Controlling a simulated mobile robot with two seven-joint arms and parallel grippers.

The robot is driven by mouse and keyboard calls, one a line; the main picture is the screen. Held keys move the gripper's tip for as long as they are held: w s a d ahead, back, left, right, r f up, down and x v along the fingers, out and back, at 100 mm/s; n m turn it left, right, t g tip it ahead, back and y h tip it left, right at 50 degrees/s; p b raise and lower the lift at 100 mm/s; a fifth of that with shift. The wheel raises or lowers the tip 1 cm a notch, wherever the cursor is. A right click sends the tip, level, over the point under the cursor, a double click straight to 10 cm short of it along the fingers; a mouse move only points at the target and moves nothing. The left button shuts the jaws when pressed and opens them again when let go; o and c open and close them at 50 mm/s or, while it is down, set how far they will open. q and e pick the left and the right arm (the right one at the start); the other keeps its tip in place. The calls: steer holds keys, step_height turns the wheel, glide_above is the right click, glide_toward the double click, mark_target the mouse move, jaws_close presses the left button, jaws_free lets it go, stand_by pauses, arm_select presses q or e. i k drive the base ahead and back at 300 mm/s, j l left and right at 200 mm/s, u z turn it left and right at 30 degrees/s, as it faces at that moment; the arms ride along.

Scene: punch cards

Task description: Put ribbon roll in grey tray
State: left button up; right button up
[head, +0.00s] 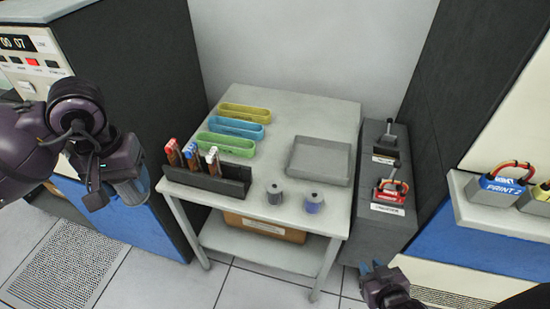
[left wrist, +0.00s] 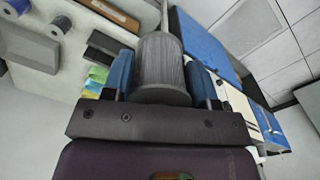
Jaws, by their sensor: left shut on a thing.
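My left gripper (head: 128,188) is at the left of the table, raised and apart from it. It is shut on a grey ribbon roll (left wrist: 160,62), which sits between its two blue fingers in the left wrist view. The grey tray (head: 321,160) lies on the right of the table and looks empty. Two more ribbon rolls stand near the front edge, a dark grey one (head: 274,194) and one with a blue band (head: 314,202). My right gripper (head: 378,272) is low at the front right, away from the table; its opening is unclear.
Yellow (head: 244,113), blue (head: 236,128) and green (head: 226,145) trays lie at the table's left. A black rack (head: 207,180) with several card bundles stands at the front left. Dark cabinets flank the white table (head: 290,112). A grey stand (head: 385,225) is on the right.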

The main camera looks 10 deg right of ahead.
mark_target(319, 163)
steer(key=l+u, duration=0.25)
steer(key=l, duration=0.5)
steer(key=i+l+z, duration=0.1)
steer(key=z, duration=0.3)
steer(key=i+l+z, duration=0.1)
steer(key=z, duration=0.3)
steer(key=i+l+z, duration=0.15)
steer(key=z, duration=0.25)
